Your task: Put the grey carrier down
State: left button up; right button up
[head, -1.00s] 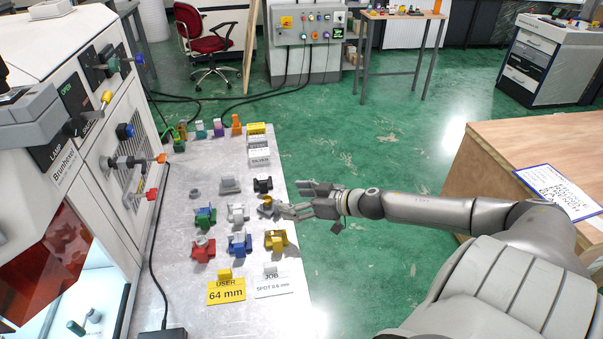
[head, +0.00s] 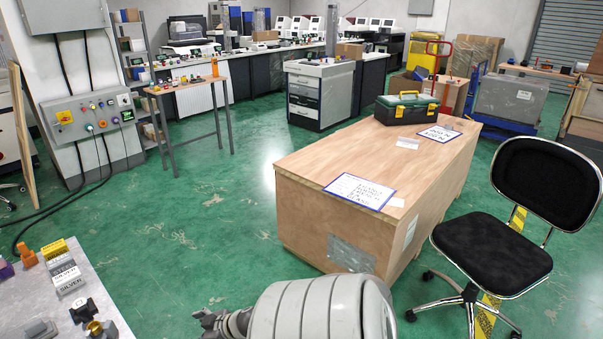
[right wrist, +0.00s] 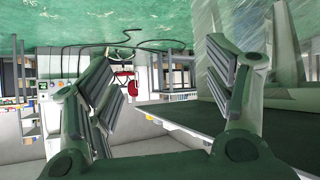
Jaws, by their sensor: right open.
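A small grey carrier with a brass-coloured top (head: 96,327) stands on the light table at the bottom left of the head view, its lower part cut off by the picture edge. My right gripper (head: 212,320) is at the bottom edge of the head view, to the right of the table and apart from the carrier. In the right wrist view my right gripper (right wrist: 165,78) has its fingers wide apart with nothing between them. My left gripper is in neither current view.
The light table (head: 100,283) also bears a black part (head: 83,311), a flat grey block (head: 38,330), label blocks (head: 64,270) and an orange part (head: 28,258). A wooden crate (head: 300,215) and a black chair (head: 490,262) stand to the right. Green floor between is clear.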

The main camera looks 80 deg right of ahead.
jog(key=s+a+f+g+h, duration=0.1)
jog(key=s+a+f+g, duration=0.25)
jog(key=s+f, duration=0.95)
jog(key=s+a+f+g+y, duration=0.1)
jog(key=s+a+f+g, duration=0.2)
jog(key=s+a+f, duration=0.5)
jog(key=s+a+f+n+g, duration=0.1)
jog(key=s+a+f+g, duration=0.2)
jog(key=s+a+f, duration=0.5)
jog(key=s+a, duration=0.6)
jog(key=a, duration=0.1)
jog(key=shift+a+f+y, duration=0.2)
jog(key=shift+f+y, duration=0.05)
jog(key=shift+y, duration=0.15)
pick_arm(q)
jog(key=shift+c, duration=0.4)
pick_arm(e)
jog(key=shift+g, duration=0.25)
